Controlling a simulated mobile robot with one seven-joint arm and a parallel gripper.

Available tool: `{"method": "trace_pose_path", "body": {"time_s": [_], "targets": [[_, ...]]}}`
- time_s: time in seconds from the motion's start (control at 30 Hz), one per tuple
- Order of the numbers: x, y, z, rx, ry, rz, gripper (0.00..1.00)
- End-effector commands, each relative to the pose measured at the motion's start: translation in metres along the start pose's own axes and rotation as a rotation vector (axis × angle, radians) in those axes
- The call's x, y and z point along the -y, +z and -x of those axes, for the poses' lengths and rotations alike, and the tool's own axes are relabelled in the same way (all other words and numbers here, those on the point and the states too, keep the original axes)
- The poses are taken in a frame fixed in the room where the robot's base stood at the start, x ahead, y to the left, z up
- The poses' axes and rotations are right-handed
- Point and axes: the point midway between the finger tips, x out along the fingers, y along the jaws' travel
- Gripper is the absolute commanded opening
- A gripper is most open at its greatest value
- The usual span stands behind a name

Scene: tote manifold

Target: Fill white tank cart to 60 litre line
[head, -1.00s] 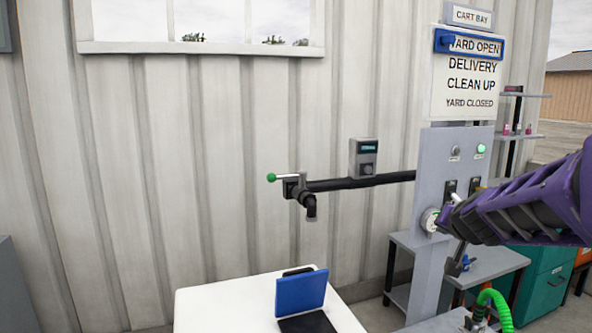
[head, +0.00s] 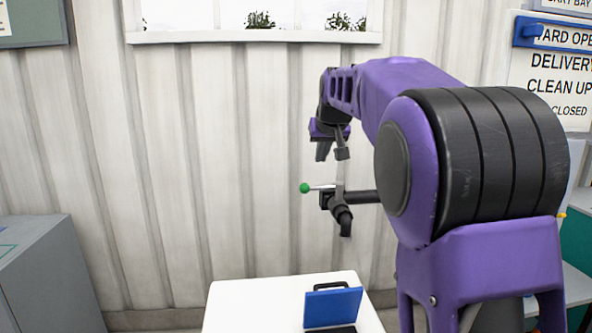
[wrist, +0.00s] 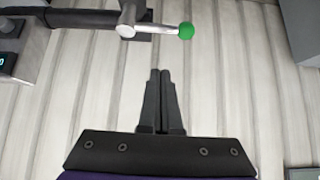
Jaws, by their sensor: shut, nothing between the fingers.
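The white tank cart (head: 235,312) stands below the spout at the bottom of the head view, with its blue lid (head: 332,307) raised. Its fill line and level are out of view. Above it, the black spout (head: 342,217) points down from a wall pipe. Its valve lever (head: 321,187) lies level and ends in a green knob (head: 304,188). The lever (wrist: 157,29) and knob (wrist: 186,31) also show in the wrist view, beyond my fingertips. My gripper (head: 333,155) is shut and empty, above the lever; in the wrist view its fingers (wrist: 160,72) are together, apart from it.
My arm covers much of the pipe and the panel area at the right. A grey cabinet (head: 40,275) stands at the left. A meter (wrist: 8,61) shows partly in the wrist view, its reading cut off. The wall left of the knob is clear.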

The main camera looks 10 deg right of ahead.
Motion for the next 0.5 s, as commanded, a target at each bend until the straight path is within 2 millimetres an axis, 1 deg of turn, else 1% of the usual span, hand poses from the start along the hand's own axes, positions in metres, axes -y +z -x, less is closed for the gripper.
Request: {"method": "trace_pose_path", "body": {"time_s": [0.03,0.17,0.27,0.37,0.5], "targets": [[-0.002,-0.003,0.001,0.01,0.0,0.0,0.0],[0.001,-0.004,-0.003,0.024,-0.004,0.003,0.0],[0.001,-0.003,-0.013,0.027,-0.004,0.004,0.0],[0.002,-0.002,-0.029,0.028,-0.005,0.004,0.0],[0.002,-0.002,-0.058,0.028,-0.005,0.004,0.0]]}}
